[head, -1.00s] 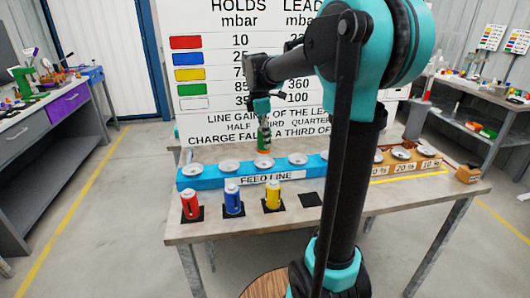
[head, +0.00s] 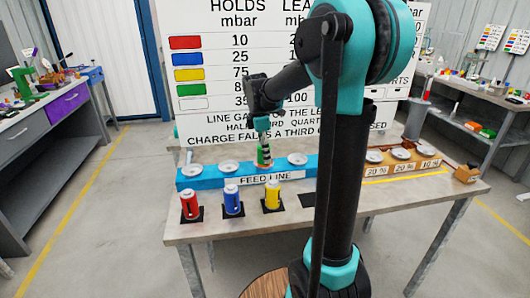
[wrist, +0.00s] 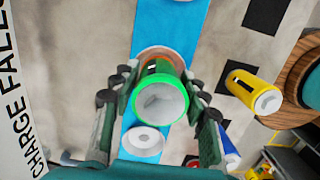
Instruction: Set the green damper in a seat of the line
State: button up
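The green damper (head: 264,156) is upright over the middle seat of the blue feed line (head: 247,180). In the wrist view the damper (wrist: 160,103) sits between the two fingers of my gripper (wrist: 163,88), which close on its sides. My gripper also shows above it in the head view (head: 262,138). The rim of the seat (wrist: 165,52) shows just past the damper's far end. Whether the damper touches the seat is hard to tell. Other seats, at the left (head: 192,170) and right (head: 298,159), are empty.
Red (head: 190,204), blue (head: 233,199) and yellow (head: 272,195) dampers stand on black pads in front of the line. An empty black pad lies to their right. A wooden block with percent labels (head: 404,160) stands at the right. A lettered board (head: 240,60) stands behind.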

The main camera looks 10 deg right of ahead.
jog(key=shift+o, duration=1.3)
jog(key=shift+r, duration=0.1)
jog(key=r, duration=0.4)
jog(key=a+r, duration=0.1)
jog(key=r, duration=0.7)
jog(key=shift+a, duration=0.25)
jog(key=shift+s, duration=0.1)
